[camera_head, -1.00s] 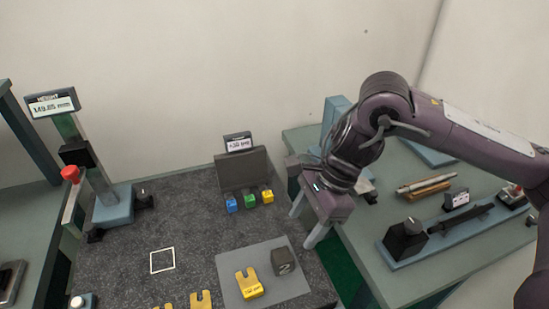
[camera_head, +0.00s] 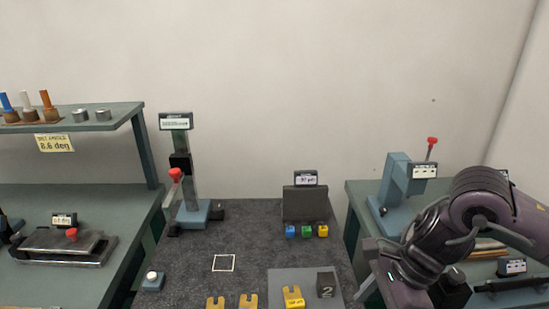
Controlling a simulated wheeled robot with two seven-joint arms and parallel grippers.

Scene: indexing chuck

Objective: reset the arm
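My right arm comes in from the right edge in the head view. Its purple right gripper (camera_head: 368,290) hangs at the lower right, over the gap between the dark middle table and the right bench. It appears open, with one pale finger spread at its near end; the other is hidden or cut off by the lower edge. Nothing shows in it. My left arm and gripper are not in view.
The dark middle table (camera_head: 255,230) holds a height gauge (camera_head: 190,185), a grey block with a display (camera_head: 305,203), small coloured blocks (camera_head: 307,231), yellow forked pieces (camera_head: 293,297) and a dark cube marked 2 (camera_head: 326,285). A blue fixture (camera_head: 398,185) stands on the right bench. A shelf (camera_head: 100,121) is left.

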